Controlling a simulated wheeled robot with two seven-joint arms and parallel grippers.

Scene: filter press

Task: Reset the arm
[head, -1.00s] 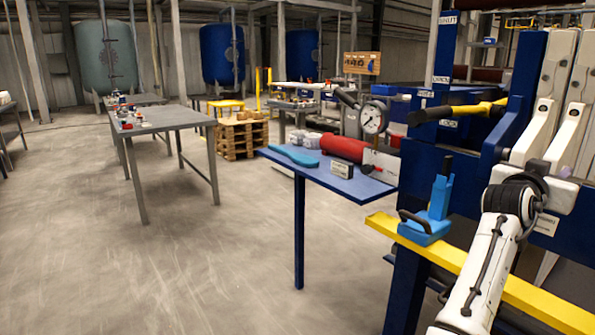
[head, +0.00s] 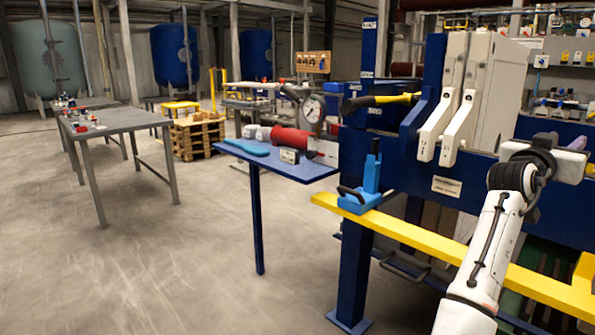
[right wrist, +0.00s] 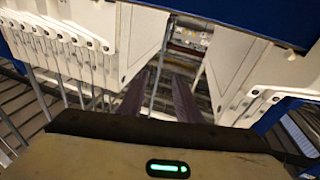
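My right arm comes up from the bottom right of the head view, white with a black wrist, in front of the blue press frame (head: 470,190). Its gripper (head: 572,163) is at the right, but its fingertips are not clear there. In the right wrist view, the two dark fingers of the right gripper (right wrist: 168,98) stand apart with nothing between them. They point towards a gap between white press plates (right wrist: 138,45). My left gripper is not in view.
A yellow rail (head: 430,245) runs along the press front, with a blue handled tool (head: 368,185) on it. A blue side table (head: 310,172) holds a red cylinder (head: 298,140) and a blue brush-like item (head: 247,147). Open floor (head: 150,260) lies left.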

